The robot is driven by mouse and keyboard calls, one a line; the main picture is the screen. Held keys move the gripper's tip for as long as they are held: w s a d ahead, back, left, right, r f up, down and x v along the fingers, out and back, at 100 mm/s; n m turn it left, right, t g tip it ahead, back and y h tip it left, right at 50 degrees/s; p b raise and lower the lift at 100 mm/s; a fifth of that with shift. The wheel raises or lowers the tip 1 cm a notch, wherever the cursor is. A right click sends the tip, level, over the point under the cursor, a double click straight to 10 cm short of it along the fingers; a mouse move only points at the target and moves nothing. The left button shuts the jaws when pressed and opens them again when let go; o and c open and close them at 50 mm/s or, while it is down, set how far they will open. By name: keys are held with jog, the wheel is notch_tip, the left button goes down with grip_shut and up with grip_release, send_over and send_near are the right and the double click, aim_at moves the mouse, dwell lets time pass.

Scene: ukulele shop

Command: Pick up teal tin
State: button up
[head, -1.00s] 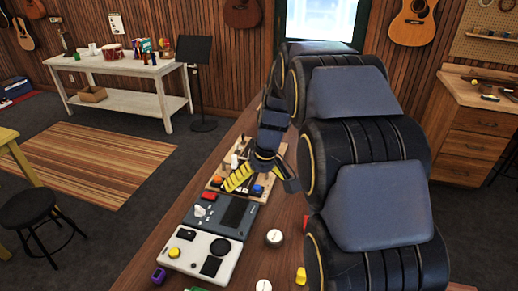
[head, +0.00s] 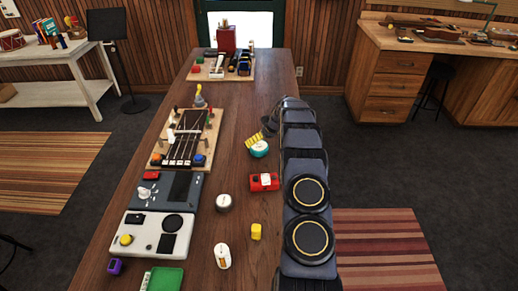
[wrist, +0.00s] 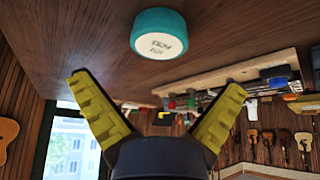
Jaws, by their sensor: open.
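The teal tin (head: 259,150) stands on the long wooden table, right of the fretboard jig, its pale top visible in the head view. In the wrist view the tin (wrist: 160,30) is at the top centre, with teal sides and a white lettered face. My gripper (head: 258,138) is just behind the tin in the head view, its yellow-padded fingers overlapping the tin's edge in the picture. In the wrist view my gripper (wrist: 158,85) is open with nothing between its fingers, and the tin appears beyond the fingertips, apart from them.
A red box (head: 264,182), a round white-topped tin (head: 224,202), a yellow block (head: 256,231) and a white container (head: 222,256) stand nearer on the table. The fretboard jig (head: 185,137) lies left of the tin. Bare wood surrounds the tin.

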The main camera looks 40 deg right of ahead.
aim_at(260, 146)
jog(key=x, duration=0.5)
jog(key=shift+s+f, duration=0.2)
jog(key=shift+x, duration=0.85)
jog(key=c, duration=1.1)
